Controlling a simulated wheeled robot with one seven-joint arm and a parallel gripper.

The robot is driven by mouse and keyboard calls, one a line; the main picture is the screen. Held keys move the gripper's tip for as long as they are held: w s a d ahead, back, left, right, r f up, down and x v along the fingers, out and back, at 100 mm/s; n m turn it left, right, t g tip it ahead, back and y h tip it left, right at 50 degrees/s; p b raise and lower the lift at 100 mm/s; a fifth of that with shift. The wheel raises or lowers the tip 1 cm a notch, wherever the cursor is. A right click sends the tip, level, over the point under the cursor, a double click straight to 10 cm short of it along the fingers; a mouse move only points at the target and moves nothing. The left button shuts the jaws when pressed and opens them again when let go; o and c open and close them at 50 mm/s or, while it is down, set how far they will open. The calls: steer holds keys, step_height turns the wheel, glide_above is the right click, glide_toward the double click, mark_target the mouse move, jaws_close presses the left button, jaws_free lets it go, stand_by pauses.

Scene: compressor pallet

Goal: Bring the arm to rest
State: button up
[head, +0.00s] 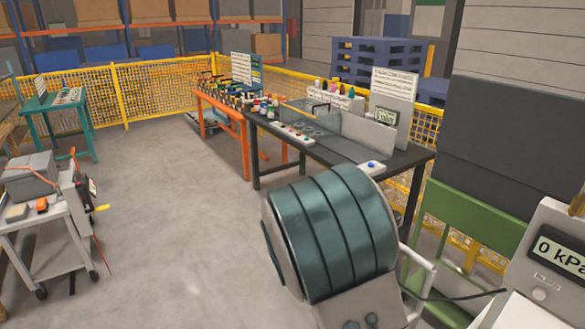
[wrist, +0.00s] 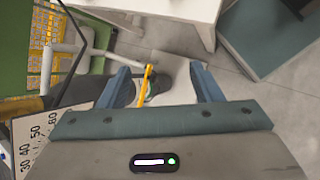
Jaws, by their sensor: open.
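My gripper (wrist: 160,82) shows in the wrist view with its two blue fingers wide apart, and it is open. A thin yellow lever (wrist: 148,82) with a dark fitting at its foot shows between the fingers. The lever looks to lie beyond them, and I see no finger touching it. How far off it is, I cannot tell. The fingers are not visible in the head view.
A grey box with a 0 kPa display (head: 560,255) stands at right by a green frame (head: 470,220). In the wrist view a numbered scale (wrist: 35,140) and a pale pipe (wrist: 85,50) lie close at left. A dark bench (head: 330,150) stands behind; open floor (head: 180,220) lies left.

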steer(key=s+d+r+m+t+y, duration=0.1)
steer(key=s+r+m+t+y, duration=0.3)
steer(key=s+r, duration=0.9)
steer(key=shift+r+m+t+y, duration=0.3)
steer(key=shift+r+m+y, duration=1.25)
steer(key=shift+m, duration=1.35)
steer(key=shift+d+f, duration=0.1)
steer(key=shift+f, duration=0.05)
steer(key=shift+c, duration=0.3)
